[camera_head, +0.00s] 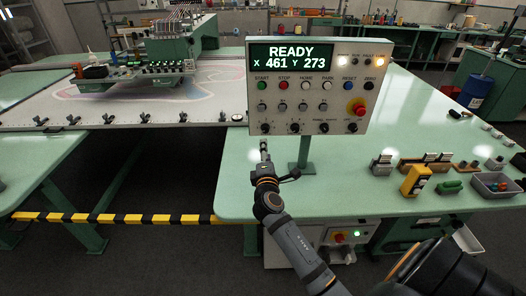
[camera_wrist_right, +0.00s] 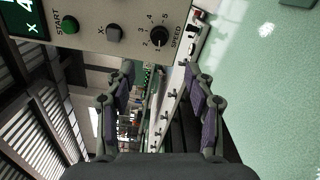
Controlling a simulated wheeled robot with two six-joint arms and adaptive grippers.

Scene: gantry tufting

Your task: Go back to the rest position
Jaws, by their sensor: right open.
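The control panel (camera_head: 307,85) stands on a post on the green table (camera_head: 340,185); its display reads READY, X 461 Y 273. My right gripper (camera_head: 264,150) is below the panel's lower left corner, above the table's front left part. It looks small and narrow in the head view. The right wrist view shows this gripper (camera_wrist_right: 163,95) open, with nothing between its fingers. In that view the panel (camera_wrist_right: 130,18) appears at the top with its green START button and SPEED knob, apart from the fingers. My left gripper is not in view.
The tufting frame (camera_head: 60,115) with its machine head (camera_head: 135,78) is at the left. A yellow box (camera_head: 416,180), a green item (camera_head: 449,187) and a grey tray (camera_head: 495,184) sit on the table's right. A yellow-black striped bar (camera_head: 130,218) crosses a gap.

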